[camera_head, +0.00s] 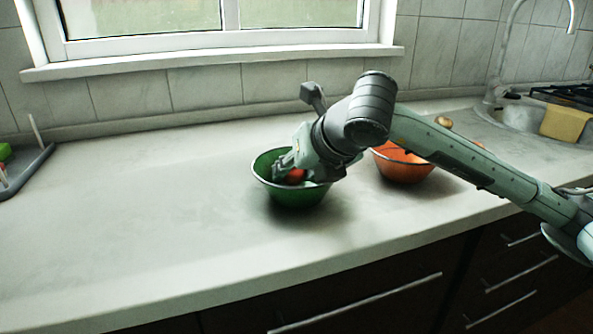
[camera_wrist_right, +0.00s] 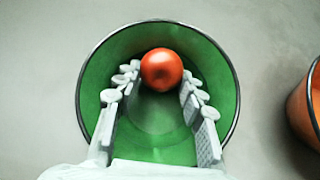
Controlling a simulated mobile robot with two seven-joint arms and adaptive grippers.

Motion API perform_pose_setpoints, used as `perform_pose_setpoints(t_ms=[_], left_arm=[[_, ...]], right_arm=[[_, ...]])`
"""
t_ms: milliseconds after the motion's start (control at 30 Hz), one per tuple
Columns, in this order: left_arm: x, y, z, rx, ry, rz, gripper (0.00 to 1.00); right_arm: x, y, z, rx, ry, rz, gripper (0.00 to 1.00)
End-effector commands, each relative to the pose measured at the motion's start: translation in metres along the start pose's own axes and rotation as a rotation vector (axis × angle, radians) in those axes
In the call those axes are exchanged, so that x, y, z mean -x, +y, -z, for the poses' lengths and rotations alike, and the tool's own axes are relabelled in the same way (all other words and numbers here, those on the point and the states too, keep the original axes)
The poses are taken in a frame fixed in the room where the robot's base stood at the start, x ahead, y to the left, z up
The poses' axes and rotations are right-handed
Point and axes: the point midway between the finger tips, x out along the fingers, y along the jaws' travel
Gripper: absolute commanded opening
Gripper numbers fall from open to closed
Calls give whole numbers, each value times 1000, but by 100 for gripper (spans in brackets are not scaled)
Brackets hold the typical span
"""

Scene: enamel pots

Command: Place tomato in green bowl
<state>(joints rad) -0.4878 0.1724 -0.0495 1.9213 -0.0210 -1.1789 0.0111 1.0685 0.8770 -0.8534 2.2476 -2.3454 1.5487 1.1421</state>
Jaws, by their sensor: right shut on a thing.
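The green bowl (camera_head: 287,196) stands upright on the counter near the middle of the head view. The red tomato (camera_head: 296,176) is inside the bowl's rim, partly hidden by my right gripper (camera_head: 287,169). In the right wrist view, the tomato (camera_wrist_right: 161,68) sits between the fingertips of my right gripper (camera_wrist_right: 159,77), which is shut on it. The fingers reach down into the green bowl (camera_wrist_right: 215,80). The tomato is near the far side of the bowl in that view. I cannot tell whether it touches the bowl. My left gripper is not in view.
An orange bowl (camera_head: 403,168) stands just right of the green bowl, partly behind my right arm. It also shows at the right wrist view's edge (camera_wrist_right: 304,108). The counter's left half is clear up to a grey rack (camera_head: 30,168).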

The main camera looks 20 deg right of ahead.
Motion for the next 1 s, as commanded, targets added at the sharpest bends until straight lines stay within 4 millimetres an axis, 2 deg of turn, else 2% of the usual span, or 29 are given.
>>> perform_pose_setpoints(t_ms=[267, 300, 333, 700, 800, 1000], left_arm=[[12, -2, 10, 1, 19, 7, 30], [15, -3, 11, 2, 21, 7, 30], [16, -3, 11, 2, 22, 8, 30], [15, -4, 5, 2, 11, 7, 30], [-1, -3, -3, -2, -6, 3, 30], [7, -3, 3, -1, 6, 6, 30]], right_arm=[[-2, 0, 2, 0, -1, 0, 10], [-1, 0, 1, 0, 0, 0, 44], [-1, 0, 1, 0, 0, 0, 48], [0, 0, 0, 0, 0, 0, 48], [4, 0, -3, 0, -1, 0, 48], [47, 1, -2, 0, -6, -2, 48]])
